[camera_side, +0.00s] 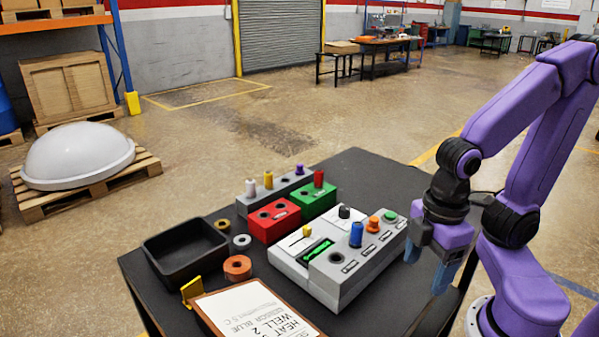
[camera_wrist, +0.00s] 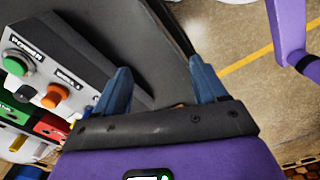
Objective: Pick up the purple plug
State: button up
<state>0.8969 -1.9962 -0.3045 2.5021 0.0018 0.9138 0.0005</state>
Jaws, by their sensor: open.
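A small purple plug (camera_side: 299,169) stands upright at the right end of the long grey socket block (camera_side: 260,203), at the back of the black table. I cannot make it out in the wrist view. My gripper (camera_side: 428,268) hangs at the right edge of the table, to the right of the control box and well apart from the plug. Its two blue fingers are spread with nothing between them. In the wrist view the gripper (camera_wrist: 160,68) is open over the dark tabletop.
A grey control box (camera_side: 345,285) with blue and orange knobs stands between my gripper and the socket block. Red (camera_side: 273,222) and green (camera_side: 316,202) boxes sit before the block. A black tray (camera_side: 185,250), rings and a clipboard (camera_side: 255,312) lie to the left.

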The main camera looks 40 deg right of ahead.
jog(key=shift+c, duration=0.5)
